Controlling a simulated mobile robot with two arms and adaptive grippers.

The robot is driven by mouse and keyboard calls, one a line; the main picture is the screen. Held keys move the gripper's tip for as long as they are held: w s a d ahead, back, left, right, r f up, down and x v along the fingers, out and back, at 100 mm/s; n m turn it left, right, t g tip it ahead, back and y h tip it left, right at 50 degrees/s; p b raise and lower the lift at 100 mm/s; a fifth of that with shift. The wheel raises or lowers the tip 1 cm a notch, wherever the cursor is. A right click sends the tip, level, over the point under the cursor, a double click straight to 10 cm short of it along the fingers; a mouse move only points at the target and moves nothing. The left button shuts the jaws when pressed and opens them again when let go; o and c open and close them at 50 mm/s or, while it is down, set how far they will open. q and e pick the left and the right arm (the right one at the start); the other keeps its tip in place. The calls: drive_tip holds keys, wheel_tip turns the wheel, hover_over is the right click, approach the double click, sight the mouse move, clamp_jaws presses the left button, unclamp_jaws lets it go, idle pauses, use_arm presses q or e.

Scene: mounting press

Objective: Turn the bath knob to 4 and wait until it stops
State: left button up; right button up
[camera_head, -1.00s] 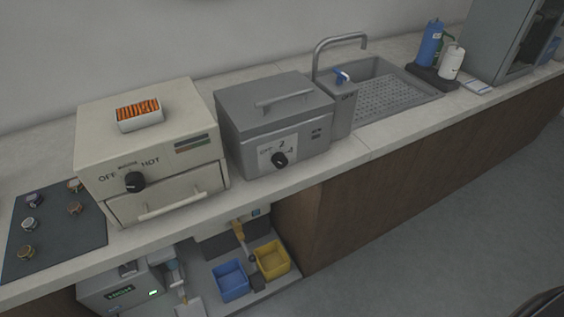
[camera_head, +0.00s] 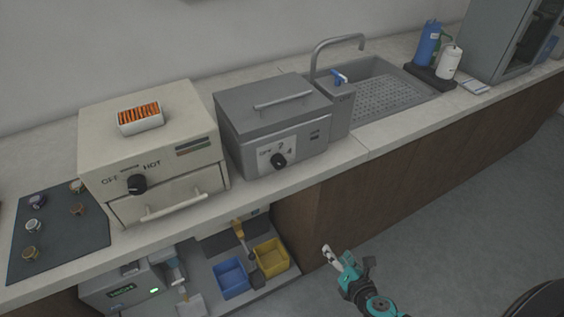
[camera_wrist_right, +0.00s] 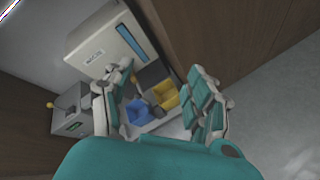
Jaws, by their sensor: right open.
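The bath is a grey lidded box (camera_head: 272,115) with a bar handle on its lid, on the counter. Its black bath knob (camera_head: 278,160) sits on a pale front panel marked OFF, 2 and 4. I cannot tell for sure which mark the knob points at. My right gripper (camera_head: 340,256) is low in front of the counter, below and to the right of the knob, well apart from it. In the right wrist view the gripper's two fingers (camera_wrist_right: 158,103) are spread with nothing held between them. My left gripper is not in view.
A cream oven (camera_head: 150,150) with its own black knob (camera_head: 137,184) stands left of the bath. A sink (camera_head: 385,90) is to the right. Blue (camera_head: 230,278) and yellow (camera_head: 270,257) bins are on the lower shelf. The floor before the cabinet is clear.

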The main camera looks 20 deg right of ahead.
drive_tip(key=w+a+r+n+t+y, duration=0.15)
drive_tip(key=a+r+n, duration=0.3)
drive_tip(key=r, duration=0.65)
drive_tip(key=a+r+n+t+y, duration=0.25)
drive_tip(key=r+n, duration=0.35)
drive_tip(key=r, duration=0.5)
drive_tip(key=p, duration=0.4)
approach(281, 164)
drive_tip(key=w, duration=0.1)
drive_tip(key=shift+m+t, duration=0.25)
drive_tip(key=shift+t, duration=0.15)
drive_tip(key=x, duration=0.5)
drive_tip(key=f+x, duration=0.1)
drive_tip(key=x, duration=0.2)
drive_tip(key=shift+w+a+p, duration=0.2)
drive_tip(key=shift+w+p, duration=0.05)
drive_tip(key=shift+p, duration=0.15)
drive_tip(key=c, duration=1.1)
drive_tip(key=shift+c, duration=0.2)
